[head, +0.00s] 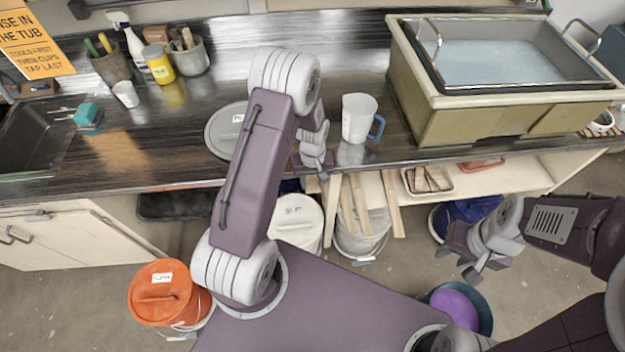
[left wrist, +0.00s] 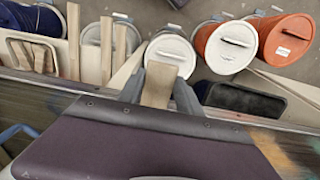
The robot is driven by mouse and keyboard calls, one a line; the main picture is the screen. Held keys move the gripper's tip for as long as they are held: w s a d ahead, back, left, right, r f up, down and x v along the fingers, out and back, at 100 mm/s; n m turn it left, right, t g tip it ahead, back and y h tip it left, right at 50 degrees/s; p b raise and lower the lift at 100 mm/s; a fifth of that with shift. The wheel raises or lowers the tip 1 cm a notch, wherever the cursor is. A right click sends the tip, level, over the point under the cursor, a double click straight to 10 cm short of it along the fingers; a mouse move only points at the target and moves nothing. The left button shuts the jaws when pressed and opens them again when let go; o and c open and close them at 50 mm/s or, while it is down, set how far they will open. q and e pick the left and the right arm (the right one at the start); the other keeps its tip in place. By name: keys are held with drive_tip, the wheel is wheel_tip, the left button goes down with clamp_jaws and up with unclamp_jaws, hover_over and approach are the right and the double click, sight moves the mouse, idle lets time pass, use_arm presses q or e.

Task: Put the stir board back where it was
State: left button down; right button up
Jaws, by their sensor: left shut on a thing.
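My left gripper (head: 315,168) is over the front edge of the counter. In the left wrist view its fingers (left wrist: 165,95) are shut on a pale wooden stir board (left wrist: 158,84); in the head view the gripper and arm hide most of this board. The held board overlaps a white lidded bucket (left wrist: 172,48) in the wrist view, and I cannot tell whether they touch. My right gripper (head: 474,265) looks open and empty, low at the right.
The dark counter (head: 130,165) holds a round grey lid (head: 222,130), a measuring jug (head: 358,118) and a water tub (head: 470,115). Below are a white lidded bucket (head: 297,216), an orange bucket (head: 160,292), a blue bucket (head: 465,212) and a shelf (head: 520,175).

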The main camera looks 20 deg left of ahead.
use_arm(q)
drive_tip(key=shift+w, duration=0.1)
drive_tip(key=c, duration=0.8)
unclamp_jaws()
drive_tip(key=shift+f, duration=0.1)
